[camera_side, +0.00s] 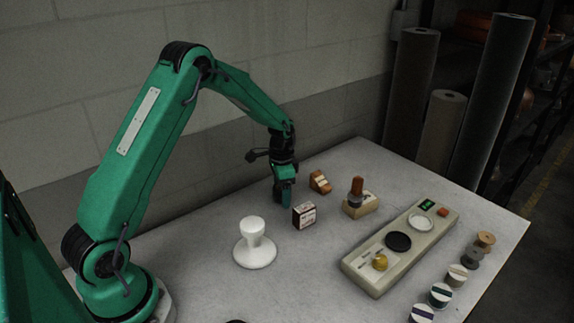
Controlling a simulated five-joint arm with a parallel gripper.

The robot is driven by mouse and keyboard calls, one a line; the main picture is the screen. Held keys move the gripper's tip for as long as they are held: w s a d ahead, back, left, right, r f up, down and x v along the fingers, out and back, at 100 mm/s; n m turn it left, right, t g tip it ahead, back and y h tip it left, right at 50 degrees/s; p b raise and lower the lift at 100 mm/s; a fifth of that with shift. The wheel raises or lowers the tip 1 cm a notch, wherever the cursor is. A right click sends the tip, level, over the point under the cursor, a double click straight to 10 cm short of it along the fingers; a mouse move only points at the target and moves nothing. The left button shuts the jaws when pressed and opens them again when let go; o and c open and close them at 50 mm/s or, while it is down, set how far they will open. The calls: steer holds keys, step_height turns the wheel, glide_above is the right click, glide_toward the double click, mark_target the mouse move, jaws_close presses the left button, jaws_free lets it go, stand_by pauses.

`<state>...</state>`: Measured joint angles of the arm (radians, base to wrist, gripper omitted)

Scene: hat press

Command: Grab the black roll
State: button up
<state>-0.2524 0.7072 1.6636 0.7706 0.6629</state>
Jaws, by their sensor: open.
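A short row of small rolls stands along the right side of the table. The darkest of them is a dark grey to black roll (473,257), between a tan wooden roll (484,240) and a beige-topped roll (457,274). My gripper (283,203) points down, open, at the back middle of the table, just behind a small dark box with a white label (304,215). It is far to the left of the dark roll, with the long panel between them. I see nothing held in the jaws.
A long beige panel (375,282) with a black disc (398,242) and a yellow knob (380,262) lies before the rolls. A stamp (357,193), a wooden block (320,182) and a white pedestal (255,246) stand nearby. Tall rolls (490,95) rise behind the table.

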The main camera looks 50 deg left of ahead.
stand_by(0.3)
steer(key=c, duration=1.1)
steer(key=shift+o, duration=0.2)
steer(key=shift+r, duration=0.1)
steer(key=shift+r, duration=0.75)
step_height(320, 180, up, 2)
steer(key=shift+r, duration=0.2)
steer(key=s+d+r, duration=0.1)
steer(key=d+r, duration=0.1)
steer(key=d, duration=0.1)
steer(key=s+d+r, duration=0.1)
steer(key=d+r, duration=0.1)
steer(key=d, duration=0.2)
steer(key=s+d+r, duration=0.1)
steer(key=d+r, duration=0.2)
steer(key=d, duration=0.1)
steer(key=shift+s+d, duration=0.1)
steer(key=shift+s, duration=0.05)
